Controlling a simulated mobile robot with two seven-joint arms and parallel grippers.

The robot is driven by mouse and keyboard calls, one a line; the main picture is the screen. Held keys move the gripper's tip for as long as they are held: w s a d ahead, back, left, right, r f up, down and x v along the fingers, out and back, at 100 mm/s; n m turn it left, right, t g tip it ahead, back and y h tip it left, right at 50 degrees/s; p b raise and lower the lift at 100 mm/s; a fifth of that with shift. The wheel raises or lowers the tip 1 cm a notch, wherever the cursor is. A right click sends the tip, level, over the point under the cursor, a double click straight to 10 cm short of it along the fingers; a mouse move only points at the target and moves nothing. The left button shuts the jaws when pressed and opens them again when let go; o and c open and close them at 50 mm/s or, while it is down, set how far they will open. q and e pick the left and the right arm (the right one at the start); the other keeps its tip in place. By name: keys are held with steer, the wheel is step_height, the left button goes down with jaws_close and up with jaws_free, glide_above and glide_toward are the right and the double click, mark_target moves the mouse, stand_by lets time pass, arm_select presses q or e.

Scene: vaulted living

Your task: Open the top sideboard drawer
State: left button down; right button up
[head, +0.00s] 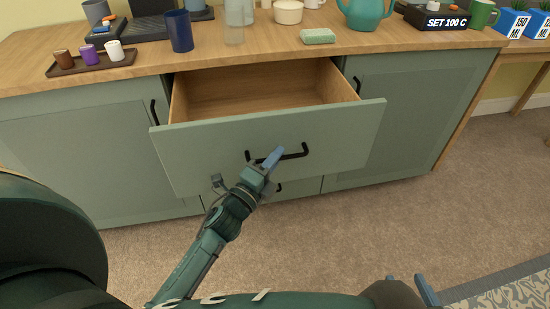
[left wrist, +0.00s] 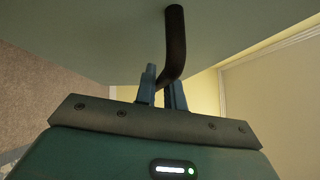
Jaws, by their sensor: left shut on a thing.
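The top sideboard drawer (head: 200,150) is pulled well out of the green sideboard (head: 75,140), and its bare wooden inside shows empty. Its black bar handle (head: 293,154) runs across the drawer front. In the left wrist view the two blue fingers of my left gripper (left wrist: 162,90) are shut on the dark handle (left wrist: 175,45). My right gripper (head: 425,290) shows only in part at the bottom edge, and its jaw state is unclear.
The carpet (head: 330,235) in front is clear. A patterned rug (head: 505,292) lies at the lower right.

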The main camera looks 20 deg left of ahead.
arm_select(q)
steer(key=c, duration=1.5)
jaws_free()
steer(key=v, duration=1.3)
